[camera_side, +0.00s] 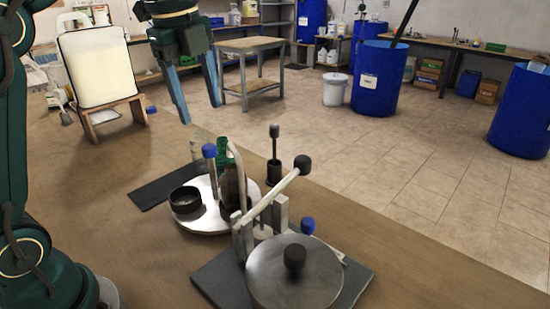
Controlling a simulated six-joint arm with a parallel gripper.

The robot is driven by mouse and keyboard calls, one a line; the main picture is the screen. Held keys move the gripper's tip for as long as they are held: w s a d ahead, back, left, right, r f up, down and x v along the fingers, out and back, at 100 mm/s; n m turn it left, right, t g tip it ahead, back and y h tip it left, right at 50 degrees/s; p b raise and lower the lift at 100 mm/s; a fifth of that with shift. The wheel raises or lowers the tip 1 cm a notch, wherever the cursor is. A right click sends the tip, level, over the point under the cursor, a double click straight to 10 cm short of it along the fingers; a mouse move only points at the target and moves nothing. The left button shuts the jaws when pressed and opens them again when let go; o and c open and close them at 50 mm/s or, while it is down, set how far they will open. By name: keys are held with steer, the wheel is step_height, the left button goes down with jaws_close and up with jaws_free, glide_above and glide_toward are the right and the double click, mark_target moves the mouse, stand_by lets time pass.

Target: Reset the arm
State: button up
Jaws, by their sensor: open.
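My gripper (198,97) hangs in the upper middle of the side view, its two blue fingers spread apart and pointing down. Nothing is between the fingers. It is above the far part of the brown table (120,230), apart from the things on it. My dark green arm shows at the left edge.
On the table stand a round metal plate with a black knob (295,275), a white lever with a black end (270,195), a black bowl (186,200) and a dark upright holder (274,165). A white container (97,65) stands behind, left. Blue drums (380,78) stand on the floor.

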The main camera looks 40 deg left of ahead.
steer(key=s+d+f+n+t, duration=0.2)
steer(key=s+n, duration=0.4)
steer(key=n, duration=0.3)
steer(key=s+d+f+n+t, duration=0.1)
steer(key=s+d+f+n, duration=0.3)
steer(key=s+f+n, duration=0.3)
steer(key=shift+s+d+f+n+t, duration=0.2)
steer(key=shift+s+d+n+t, duration=0.15)
steer(key=shift+n, duration=0.75)
